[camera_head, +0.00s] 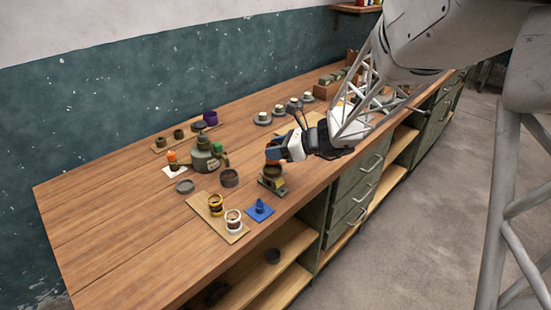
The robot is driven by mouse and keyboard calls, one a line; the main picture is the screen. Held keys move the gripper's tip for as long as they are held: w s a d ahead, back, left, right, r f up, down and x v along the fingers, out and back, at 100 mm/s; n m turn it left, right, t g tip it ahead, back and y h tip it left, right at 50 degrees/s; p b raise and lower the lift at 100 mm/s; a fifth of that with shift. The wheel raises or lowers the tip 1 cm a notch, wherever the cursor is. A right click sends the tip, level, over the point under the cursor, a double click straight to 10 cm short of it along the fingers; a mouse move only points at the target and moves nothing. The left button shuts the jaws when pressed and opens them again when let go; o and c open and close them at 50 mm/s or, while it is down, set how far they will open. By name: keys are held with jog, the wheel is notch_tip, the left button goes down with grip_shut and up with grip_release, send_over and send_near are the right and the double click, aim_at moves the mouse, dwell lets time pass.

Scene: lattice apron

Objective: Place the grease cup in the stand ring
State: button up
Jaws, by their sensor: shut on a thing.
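My gripper (274,155) is over the bench near its front edge, with its jaws shut. A small brown cup (272,170), which looks like the grease cup, is just under the fingertips and partly covered by them. Directly below is a small green and yellow stand (274,185) on the bench. The cup hides the stand's ring, so I cannot tell whether the cup is inside the ring or just above it.
Left of the stand are an open dark cup (229,179), a grey dish (185,186) and a green can (204,157). In front are a blue cone (260,207) and a board (198,207) with yellow and white cups. The bench's left end (110,230) is clear.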

jog(key=shift+f, duration=1.75)
jog(key=shift+f, duration=0.1)
jog(key=o, duration=1)
jog(key=shift+o, duration=0.2)
jog(key=v, duration=1.2)
